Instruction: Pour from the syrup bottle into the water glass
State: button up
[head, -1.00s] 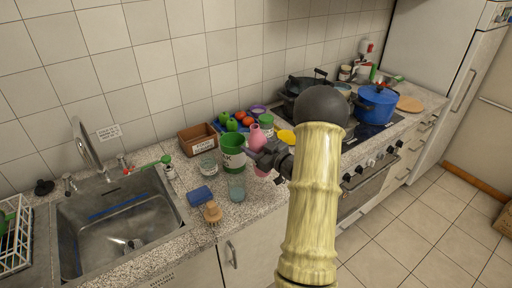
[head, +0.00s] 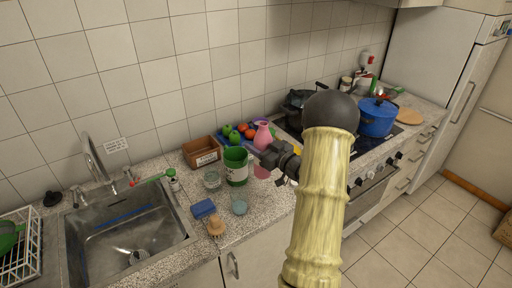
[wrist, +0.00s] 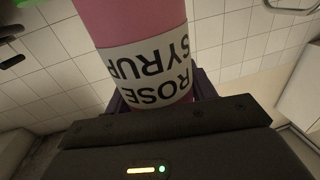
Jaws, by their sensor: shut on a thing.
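The pink syrup bottle (head: 262,135) is in my gripper (head: 265,157), held roughly upright above the counter to the right of the green can. Its lower part shows below the jaws, and its middle is hidden by the gripper. In the wrist view the pink bottle (wrist: 133,22) fills the space between the jaws, with its white "ROSE SYRUP" label upside down. A clear, bluish glass (head: 240,205), which looks like the water glass, stands near the counter's front edge, below and left of the bottle and apart from it.
A green can (head: 236,167) stands between bottle and glass jar (head: 212,180). A blue sponge (head: 204,208) and wooden brush (head: 216,226) lie left of the glass. A brown box (head: 201,152) and a blue tray with produce are behind. The sink (head: 128,240) is left, the stove right.

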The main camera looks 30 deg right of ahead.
jog(key=d+r, duration=0.1)
jog(key=d+r+p, duration=0.1)
jog(key=d, duration=0.2)
jog(key=shift+d+r+p, duration=0.15)
jog(key=shift+r+p, duration=0.25)
jog(key=shift+w, duration=0.1)
dwell(0.3)
